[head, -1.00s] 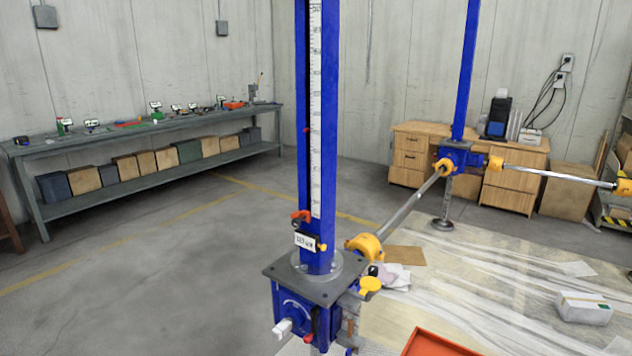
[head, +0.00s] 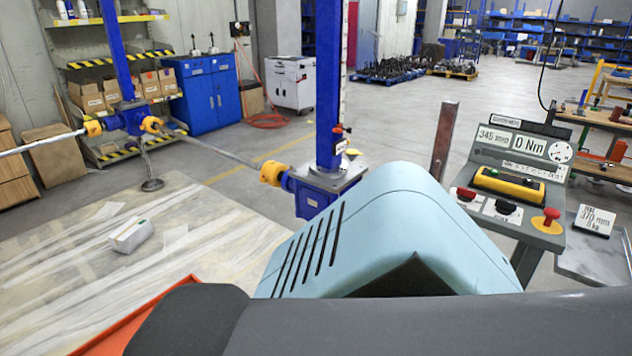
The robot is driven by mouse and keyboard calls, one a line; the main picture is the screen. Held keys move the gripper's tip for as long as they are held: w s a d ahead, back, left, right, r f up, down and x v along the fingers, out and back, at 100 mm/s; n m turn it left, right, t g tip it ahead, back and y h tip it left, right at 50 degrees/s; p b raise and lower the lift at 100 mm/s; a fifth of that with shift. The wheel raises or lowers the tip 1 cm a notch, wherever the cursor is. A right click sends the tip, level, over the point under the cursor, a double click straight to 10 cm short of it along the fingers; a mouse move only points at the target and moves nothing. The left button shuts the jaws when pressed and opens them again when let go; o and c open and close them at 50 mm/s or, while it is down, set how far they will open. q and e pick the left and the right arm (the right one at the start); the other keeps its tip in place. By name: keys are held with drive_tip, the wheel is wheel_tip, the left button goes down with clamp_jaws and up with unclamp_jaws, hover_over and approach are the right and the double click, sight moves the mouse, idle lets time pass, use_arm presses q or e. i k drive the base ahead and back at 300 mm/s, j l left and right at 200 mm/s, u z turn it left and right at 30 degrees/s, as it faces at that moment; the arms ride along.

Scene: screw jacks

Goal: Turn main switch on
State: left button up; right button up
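A grey control panel (head: 478,219) stands at the right in the head view. It has displays reading about 345 mm and 0 Nm and a round gauge (head: 560,151). A yellow block with small buttons (head: 508,187) sits in its middle. Along its lower edge are a red knob (head: 466,193), a black knob (head: 505,207) and a red mushroom button (head: 551,213) on a yellow base. The labels are too small to read, so I cannot tell which control is the main switch or how it is set. Neither gripper is in view.
A blue screw jack (head: 328,190) stands just beyond. A rusty post (head: 444,142) rises left of the panel. Open floor lies behind.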

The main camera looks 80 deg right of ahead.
sight(464, 195)
drive_tip(key=z, duration=3.6)
